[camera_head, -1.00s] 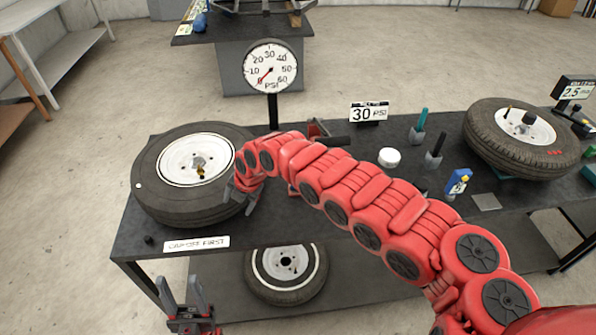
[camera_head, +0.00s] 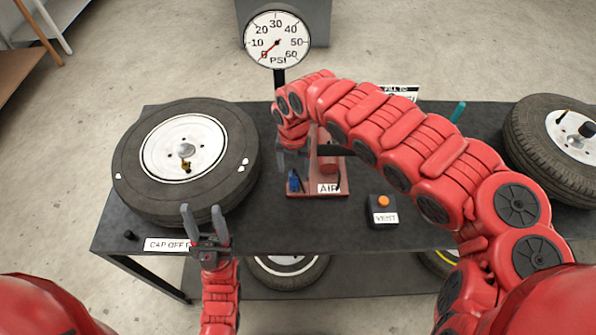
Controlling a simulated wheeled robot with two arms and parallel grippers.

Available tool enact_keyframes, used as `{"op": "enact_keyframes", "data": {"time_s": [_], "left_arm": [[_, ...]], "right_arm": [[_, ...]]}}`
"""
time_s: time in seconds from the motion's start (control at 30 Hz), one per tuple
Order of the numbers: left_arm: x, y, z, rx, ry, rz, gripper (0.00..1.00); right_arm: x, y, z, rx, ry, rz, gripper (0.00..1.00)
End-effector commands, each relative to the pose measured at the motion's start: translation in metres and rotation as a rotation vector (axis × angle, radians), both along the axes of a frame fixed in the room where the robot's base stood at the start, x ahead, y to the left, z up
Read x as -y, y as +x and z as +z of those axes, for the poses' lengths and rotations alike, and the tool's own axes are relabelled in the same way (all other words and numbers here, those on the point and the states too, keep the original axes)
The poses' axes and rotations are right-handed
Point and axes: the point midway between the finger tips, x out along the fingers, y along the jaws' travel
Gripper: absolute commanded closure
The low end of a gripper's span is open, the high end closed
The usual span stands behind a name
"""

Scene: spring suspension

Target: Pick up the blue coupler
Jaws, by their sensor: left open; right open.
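The blue coupler (camera_head: 294,182) is small and sits at the left part of the red base labelled AIR (camera_head: 318,192). My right gripper (camera_head: 292,166) is open and points down just above the coupler. The picture does not show clearly whether its fingers touch or straddle the coupler. The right arm hides part of the area behind the base. My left gripper (camera_head: 206,222) is open and empty, fingers up, at the table's front edge in front of the left tire.
A tire with a white rim (camera_head: 135,190) lies at the left of the dark table (camera_head: 345,235). A box labelled VENT with an orange button (camera_head: 383,202) stands right of the base. A PSI gauge (camera_head: 277,38) stands behind. Another tire (camera_head: 522,130) lies at the right.

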Motion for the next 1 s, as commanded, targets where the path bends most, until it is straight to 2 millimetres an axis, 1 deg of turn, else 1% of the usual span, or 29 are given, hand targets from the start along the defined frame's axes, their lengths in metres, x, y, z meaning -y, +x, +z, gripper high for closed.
{"op": "enact_keyframes", "data": {"time_s": [0.17,0.4,0.5,0.77,0.87,1.0], "left_arm": [[0.000,0.000,0.007,0.000,0.000,0.000,0.50],[0.000,0.000,0.013,0.000,0.000,0.000,0.50],[0.000,0.000,0.013,0.000,0.000,0.000,0.50],[0.000,0.000,0.013,0.000,0.000,0.000,0.50],[0.000,0.000,0.013,0.000,0.000,0.000,0.50],[0.000,0.000,0.013,0.000,0.000,0.000,0.50]], "right_arm": [[-0.001,-0.003,-0.020,-0.006,-0.002,0.001,0.26],[-0.001,-0.001,-0.056,-0.004,0.002,-0.001,0.26],[0.000,-0.002,-0.065,-0.005,0.000,-0.002,0.26],[0.000,-0.001,-0.068,0.000,-0.001,-0.001,0.26],[0.000,-0.001,-0.068,0.000,-0.001,-0.001,0.42],[0.000,-0.001,-0.068,0.000,-0.001,-0.001,0.68]]}}
